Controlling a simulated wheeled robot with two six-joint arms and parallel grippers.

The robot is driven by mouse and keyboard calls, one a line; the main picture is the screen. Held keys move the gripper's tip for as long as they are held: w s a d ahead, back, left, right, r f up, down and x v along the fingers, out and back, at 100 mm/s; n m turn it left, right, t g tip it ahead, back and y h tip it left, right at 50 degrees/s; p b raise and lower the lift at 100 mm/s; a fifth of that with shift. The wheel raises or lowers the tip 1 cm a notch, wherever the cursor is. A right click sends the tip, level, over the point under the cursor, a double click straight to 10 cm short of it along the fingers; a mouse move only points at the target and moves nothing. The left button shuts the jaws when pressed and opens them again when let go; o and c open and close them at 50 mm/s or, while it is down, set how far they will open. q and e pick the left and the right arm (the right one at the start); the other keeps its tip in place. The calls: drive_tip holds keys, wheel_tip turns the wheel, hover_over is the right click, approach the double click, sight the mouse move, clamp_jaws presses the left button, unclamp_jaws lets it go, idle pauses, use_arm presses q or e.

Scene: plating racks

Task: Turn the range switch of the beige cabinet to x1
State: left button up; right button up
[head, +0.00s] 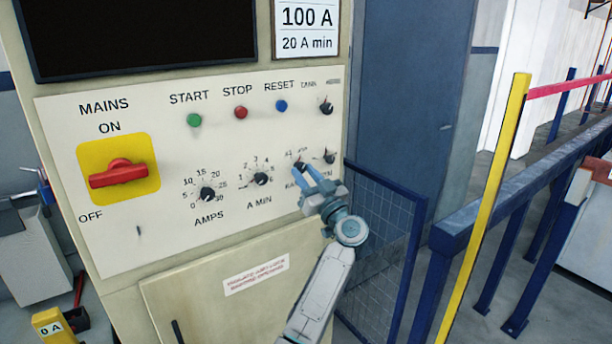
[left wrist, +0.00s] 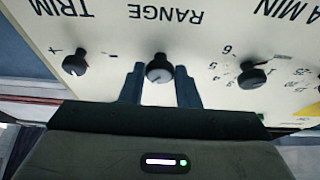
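The beige cabinet (head: 130,230) fills the left and middle of the head view. Its range switch is a small black knob (head: 299,164) at the lower right of the panel, partly hidden by my gripper. In the left wrist view, upside down, the range knob (left wrist: 159,70) sits under the word RANGE. My left gripper (head: 308,174) is at this knob. The pointer's setting is not clear. My right gripper is not in view.
The trim knob (head: 329,157) is close on the right, and the A MIN knob (head: 261,179) is on the left. A red mains switch (head: 118,174) is farther left. A blue mesh panel (head: 385,250) and a yellow post (head: 490,200) stand right of the cabinet.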

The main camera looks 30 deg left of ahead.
use_arm(q)
drive_tip(key=shift+c, duration=0.6)
drive_tip(key=shift+n, duration=0.5)
drive_tip(key=n+g+b, duration=0.1)
drive_tip(key=n, duration=0.1)
drive_tip(key=n+g, duration=0.2)
drive_tip(key=n, duration=0.1)
drive_tip(key=shift+w+d+f+y+b, duration=0.1)
drive_tip(key=shift+w+y+b, duration=0.1)
drive_tip(key=shift+y+b, duration=0.15)
drive_tip(key=n+g+b, duration=0.1)
drive_tip(key=n, duration=0.2)
drive_tip(key=n+g+h+b, duration=0.1)
drive_tip(key=n+g+b, duration=0.1)
drive_tip(key=n, duration=0.2)
drive_tip(key=shift+w+d, duration=0.1)
drive_tip(key=shift+w, duration=0.1)
drive_tip(key=shift+r+n+g+h+b, duration=0.15)
drive_tip(key=shift+n+g+b, duration=0.2)
drive_tip(key=shift+n+b, duration=0.35)
drive_tip(key=shift+r+n+g+h+b, duration=0.15)
drive_tip(key=shift+n+g+b, duration=0.2)
drive_tip(key=shift+n, duration=0.55)
drive_tip(key=o, duration=1)
drive_tip(key=shift+c, duration=0.2)
